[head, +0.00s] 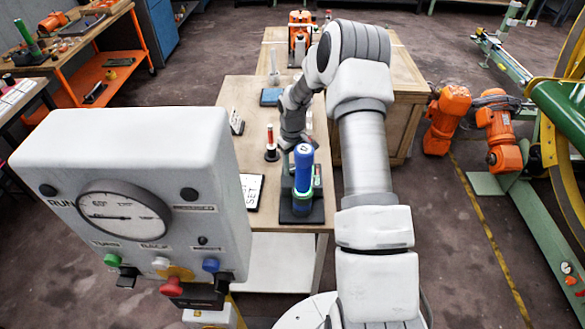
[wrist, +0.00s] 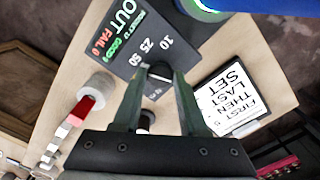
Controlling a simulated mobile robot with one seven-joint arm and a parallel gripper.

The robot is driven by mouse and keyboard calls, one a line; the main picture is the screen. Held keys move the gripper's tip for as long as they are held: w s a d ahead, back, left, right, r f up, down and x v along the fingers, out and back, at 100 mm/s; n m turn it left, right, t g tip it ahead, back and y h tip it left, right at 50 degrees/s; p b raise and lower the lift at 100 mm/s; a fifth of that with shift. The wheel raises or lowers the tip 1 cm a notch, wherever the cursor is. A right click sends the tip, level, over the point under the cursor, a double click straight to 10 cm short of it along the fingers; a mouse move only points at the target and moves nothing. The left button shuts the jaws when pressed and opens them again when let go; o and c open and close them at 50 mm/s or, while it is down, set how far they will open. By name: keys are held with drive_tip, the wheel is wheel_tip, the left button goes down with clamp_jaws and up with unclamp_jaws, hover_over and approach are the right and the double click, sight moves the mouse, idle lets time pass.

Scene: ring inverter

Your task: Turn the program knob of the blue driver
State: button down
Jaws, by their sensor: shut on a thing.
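The blue driver (head: 303,165) stands upright on a black base (head: 318,213) on the wooden table in the head view. Its blue and green lower edge (wrist: 205,10) shows at the top of the wrist view. A dark panel (wrist: 125,50) there carries OUT and FAIL text and the numbers 10, 25 and 50. A small black knob (wrist: 160,71) sits at the panel's edge by these numbers. My gripper (wrist: 160,76) has one fingertip on each side of the knob and is shut on it. In the head view the driver and arm hide my fingertips.
A card reading FIRST THEN LAST SET (wrist: 232,97) lies beside the panel. A red-topped post (head: 270,140) stands left of my wrist. A grey control box (head: 135,190) fills the near left.

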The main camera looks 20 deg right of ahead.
sight(292, 169)
idle(0.3)
drive_tip(key=shift+c, duration=2.3)
unclamp_jaws()
wheel_tip(292, 169, up, 18)
drive_tip(key=b, duration=0.1)
drive_tip(key=shift+f, duration=0.25)
drive_tip(key=shift+r, duration=0.1)
